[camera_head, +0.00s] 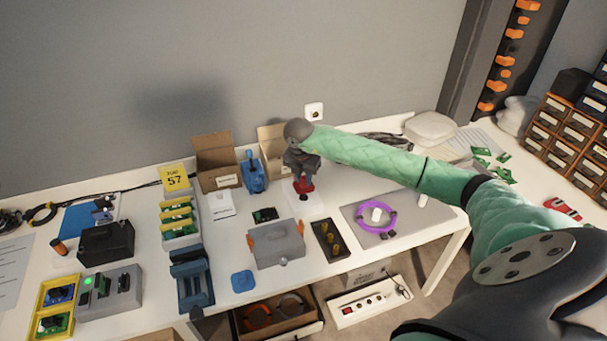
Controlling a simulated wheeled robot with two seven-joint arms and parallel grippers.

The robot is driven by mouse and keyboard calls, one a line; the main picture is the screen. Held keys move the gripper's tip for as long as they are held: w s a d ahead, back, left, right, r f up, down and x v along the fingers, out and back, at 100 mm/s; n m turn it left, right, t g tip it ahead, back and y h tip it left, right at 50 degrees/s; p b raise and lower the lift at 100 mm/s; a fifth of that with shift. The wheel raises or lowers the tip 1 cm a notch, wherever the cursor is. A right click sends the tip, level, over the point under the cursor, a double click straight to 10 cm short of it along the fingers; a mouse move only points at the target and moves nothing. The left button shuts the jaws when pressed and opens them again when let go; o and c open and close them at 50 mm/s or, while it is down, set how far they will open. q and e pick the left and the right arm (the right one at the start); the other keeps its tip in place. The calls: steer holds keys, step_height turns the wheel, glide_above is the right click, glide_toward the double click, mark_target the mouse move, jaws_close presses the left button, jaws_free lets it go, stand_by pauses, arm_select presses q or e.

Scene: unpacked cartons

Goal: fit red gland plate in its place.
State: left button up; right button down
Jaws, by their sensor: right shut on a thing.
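My right gripper (303,174) is at the back middle of the table, pointing down. It is shut on a red piece (304,186), which looks like the red gland plate. The jaws hide part of it. The red piece is over a small white block (317,203). I cannot tell whether it touches the block or hangs just above it. My left gripper does not show.
An open carton (215,157) and a blue device (252,176) stand left of my right gripper. A grey box (276,246), a dark tray (328,240) and a purple ring (391,224) on a grey mat lie in front. Little table is bare around the block.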

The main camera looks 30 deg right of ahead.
steer(key=shift+f+b, duration=1.9)
steer(key=shift+f, duration=0.65)
steer(key=c, duration=1.1)
jaws_free()
steer(key=r, duration=0.2)
steer(key=r+b, duration=0.1)
steer(key=r, duration=0.1)
steer(key=a+r+b, duration=0.1)
steer(key=r, duration=0.1)
steer(key=shift+s+r, duration=0.3)
steer(key=shift+r, duration=0.55)
